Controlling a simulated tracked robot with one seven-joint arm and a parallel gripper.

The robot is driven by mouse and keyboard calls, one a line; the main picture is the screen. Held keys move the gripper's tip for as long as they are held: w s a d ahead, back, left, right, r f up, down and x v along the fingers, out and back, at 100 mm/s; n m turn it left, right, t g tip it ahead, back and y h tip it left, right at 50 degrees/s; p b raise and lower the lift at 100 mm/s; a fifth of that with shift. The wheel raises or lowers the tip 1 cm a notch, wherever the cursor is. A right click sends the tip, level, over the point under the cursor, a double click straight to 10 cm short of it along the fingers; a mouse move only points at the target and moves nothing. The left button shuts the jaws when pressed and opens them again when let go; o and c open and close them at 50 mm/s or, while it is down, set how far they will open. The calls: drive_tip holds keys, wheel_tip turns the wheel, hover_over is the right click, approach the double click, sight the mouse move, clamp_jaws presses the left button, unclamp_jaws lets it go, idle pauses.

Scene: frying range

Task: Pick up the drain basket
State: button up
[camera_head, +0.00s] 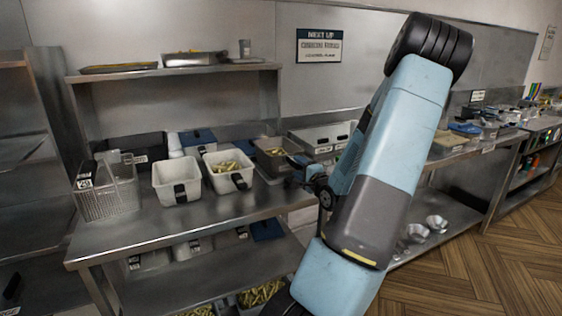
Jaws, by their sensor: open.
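A wire mesh basket (108,200), which looks like the drain basket, stands upright at the left end of the steel table. It has a dark handle part and a white tag on its upper left side. My gripper (294,168) is over the right part of the table, well to the right of the basket and apart from it. My gripper is open; its fingers are small and dark, and nothing can be seen held in it. My arm hides part of the table's right side.
Two white tubs (176,183) (228,174) stand between the basket and my gripper; the right one holds yellowish food. A grey tub (278,152) with similar food is close to my gripper. The table front (170,228) is bare. A shelf (180,72) with trays hangs above.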

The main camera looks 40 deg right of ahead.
sight(293, 163)
drive_tip(key=w, duration=0.4)
drive_tip(key=shift+w+d+r, duration=0.15)
drive_tip(key=shift+w+d, duration=0.05)
drive_tip(key=shift+d, duration=0.2)
drive_tip(key=shift+c, duration=0.2)
drive_tip(key=shift+s, duration=0.1)
clamp_jaws()
